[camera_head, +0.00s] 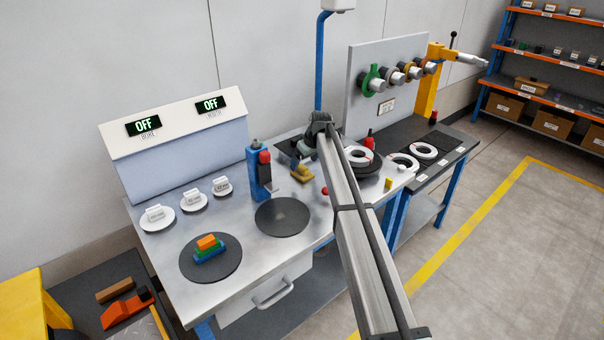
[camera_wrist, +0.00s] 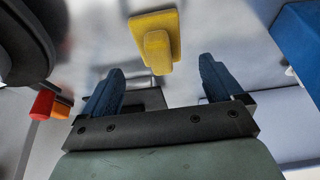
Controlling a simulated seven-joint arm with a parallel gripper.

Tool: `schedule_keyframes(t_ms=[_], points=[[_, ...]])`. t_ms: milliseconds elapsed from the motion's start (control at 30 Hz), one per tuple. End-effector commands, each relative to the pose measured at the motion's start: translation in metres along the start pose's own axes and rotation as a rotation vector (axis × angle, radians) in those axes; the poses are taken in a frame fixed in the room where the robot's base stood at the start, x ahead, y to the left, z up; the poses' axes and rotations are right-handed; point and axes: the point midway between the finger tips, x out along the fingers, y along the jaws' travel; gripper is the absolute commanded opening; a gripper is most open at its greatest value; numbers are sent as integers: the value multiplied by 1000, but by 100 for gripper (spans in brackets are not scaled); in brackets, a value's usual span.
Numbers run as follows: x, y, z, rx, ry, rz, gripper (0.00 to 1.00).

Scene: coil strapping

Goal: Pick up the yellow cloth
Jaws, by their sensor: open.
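The yellow cloth (camera_head: 302,174) lies on the grey workbench, to the right of a blue holder. In the wrist view the yellow cloth (camera_wrist: 157,36) shows as a flat piece with a raised lump, just beyond my fingertips and roughly between their lines. My gripper (camera_wrist: 160,76) is open and empty, with its two blue fingers apart on either side. In the head view my arm partly hides the gripper (camera_head: 309,153), which is behind and close to the cloth. The exact gap between fingers and cloth cannot be told.
The blue holder (camera_head: 259,180) with a red-topped item stands left of the cloth. A bare dark disc (camera_head: 283,217) lies in front. Another dark disc (camera_head: 191,268) bears coloured blocks. White rings (camera_head: 424,151) lie on the right-hand table. A grey panel (camera_head: 393,56) rises behind.

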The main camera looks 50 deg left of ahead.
Motion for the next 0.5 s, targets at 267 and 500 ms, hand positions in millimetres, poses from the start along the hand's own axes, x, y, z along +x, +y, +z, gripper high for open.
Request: schedule_keyframes(t_ms=[267,500], points=[[31,0,0,0,-2,-1,94],[50,-1,0,0,-1,-1,94]])
